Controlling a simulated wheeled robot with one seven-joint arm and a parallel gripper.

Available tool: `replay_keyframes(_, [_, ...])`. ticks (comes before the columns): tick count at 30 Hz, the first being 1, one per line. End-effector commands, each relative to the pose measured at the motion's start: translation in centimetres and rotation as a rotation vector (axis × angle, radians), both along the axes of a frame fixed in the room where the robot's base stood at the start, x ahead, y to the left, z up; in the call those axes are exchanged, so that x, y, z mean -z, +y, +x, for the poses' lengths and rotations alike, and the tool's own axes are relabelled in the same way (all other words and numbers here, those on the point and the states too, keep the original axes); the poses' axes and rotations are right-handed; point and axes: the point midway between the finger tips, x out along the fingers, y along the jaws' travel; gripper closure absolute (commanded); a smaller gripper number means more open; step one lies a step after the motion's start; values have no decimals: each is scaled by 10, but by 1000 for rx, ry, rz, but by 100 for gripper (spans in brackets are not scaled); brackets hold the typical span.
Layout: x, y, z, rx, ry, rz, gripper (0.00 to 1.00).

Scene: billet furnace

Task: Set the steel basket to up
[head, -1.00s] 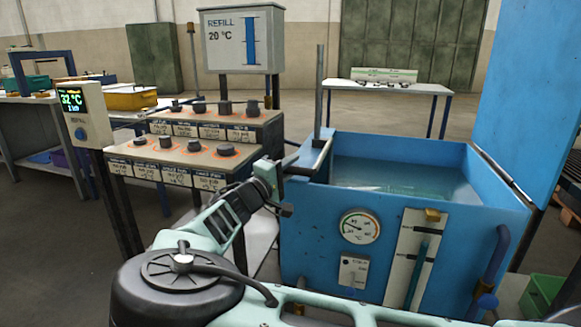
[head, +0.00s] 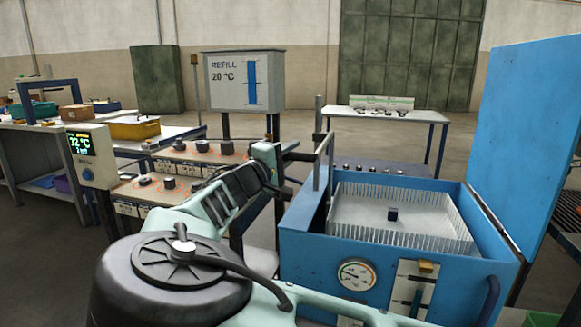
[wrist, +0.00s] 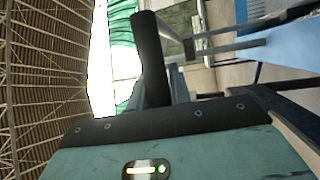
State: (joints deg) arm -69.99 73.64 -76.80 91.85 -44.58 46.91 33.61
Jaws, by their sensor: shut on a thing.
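The steel basket (head: 405,212) is a pale wire-sided tray with a light floor, showing in the mouth of the blue tank (head: 390,250) in the head view. A small dark block (head: 392,214) stands on its floor. A grey bar handle (head: 324,150) rises at the tank's left edge. My gripper (head: 287,153) is shut on the end of this handle, left of the tank. In the wrist view a dark round grip (wrist: 150,55) stands between the fingers, partly hiding them.
The tank's blue lid (head: 525,130) stands open at the right. A control panel with knobs (head: 195,155) and the display post (head: 90,155) stand at the left. A grey refill gauge box (head: 243,80) is behind. A table (head: 430,115) stands farther back.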

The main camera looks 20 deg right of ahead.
Motion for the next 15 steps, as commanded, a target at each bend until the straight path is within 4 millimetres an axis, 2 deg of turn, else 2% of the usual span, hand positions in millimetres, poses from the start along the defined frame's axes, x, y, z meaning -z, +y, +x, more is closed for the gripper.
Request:
replay_keyframes(1, [-17, 1, 0, -1, -5, -1, 100])
replay_keyframes(6, [-40, 1, 0, -1, -3, -1, 100])
replay_keyframes(15, [-55, 1, 0, -1, -3, -2, 100])
